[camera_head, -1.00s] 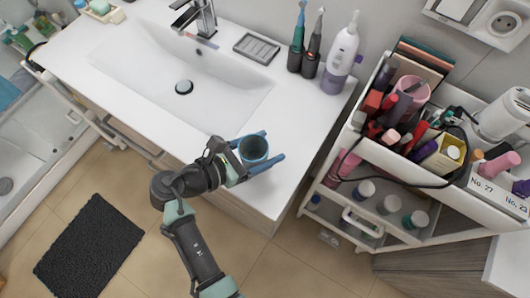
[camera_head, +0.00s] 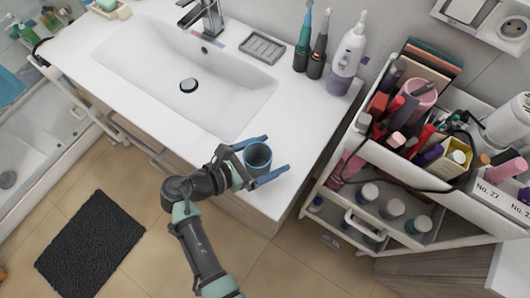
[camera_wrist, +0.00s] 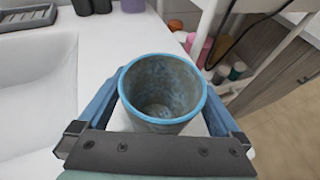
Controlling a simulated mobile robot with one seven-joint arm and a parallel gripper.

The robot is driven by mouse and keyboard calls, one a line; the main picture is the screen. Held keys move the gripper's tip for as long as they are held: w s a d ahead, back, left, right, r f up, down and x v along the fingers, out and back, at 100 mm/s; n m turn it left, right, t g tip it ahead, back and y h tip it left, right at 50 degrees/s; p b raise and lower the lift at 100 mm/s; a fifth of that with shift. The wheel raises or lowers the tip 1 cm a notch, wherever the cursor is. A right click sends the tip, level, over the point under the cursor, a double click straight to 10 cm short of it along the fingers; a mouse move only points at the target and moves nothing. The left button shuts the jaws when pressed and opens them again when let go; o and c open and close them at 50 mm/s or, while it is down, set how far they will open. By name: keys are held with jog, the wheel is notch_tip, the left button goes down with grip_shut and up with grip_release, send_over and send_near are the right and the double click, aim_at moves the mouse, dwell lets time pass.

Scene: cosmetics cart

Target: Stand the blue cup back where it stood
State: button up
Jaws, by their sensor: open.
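The blue cup (camera_head: 257,156) stands upright near the front edge of the white washbasin counter, right of the basin. It is blue-rimmed, with a mottled grey-blue inside, and looks empty. My gripper (camera_head: 275,157) is around it, one blue finger on each side. In the wrist view the cup (camera_wrist: 162,90) is centred between the spread fingers of my gripper (camera_wrist: 163,112). The fingers look apart from its wall or barely beside it. The cup's base is hidden, so I cannot tell exactly how it meets the counter.
The basin (camera_head: 185,75) lies to the left. A soap dish (camera_head: 263,47), two electric toothbrushes (camera_head: 302,50) and a white-and-purple oral irrigator (camera_head: 347,55) stand at the back. A crowded cosmetics cart (camera_head: 400,185) is at the right. The counter (camera_head: 300,115) behind the cup is clear.

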jog(key=shift+r, duration=0.1)
jog(key=b+v, duration=0.1)
jog(key=v, duration=1.1)
jog(key=w+a+r+m+t+y, duration=0.2)
jog(key=w+r+m+t+y, duration=0.3)
jog(key=w+r+m+y, duration=0.85)
notch_tip(320, 180, up, 46)
jog(key=m+t+h, duration=0.2)
jog(key=m+t, duration=0.9)
jog(key=t, duration=0.4)
send_over(246, 164)
jog(key=d, duration=0.3)
jog(key=shift+w, duration=0.1)
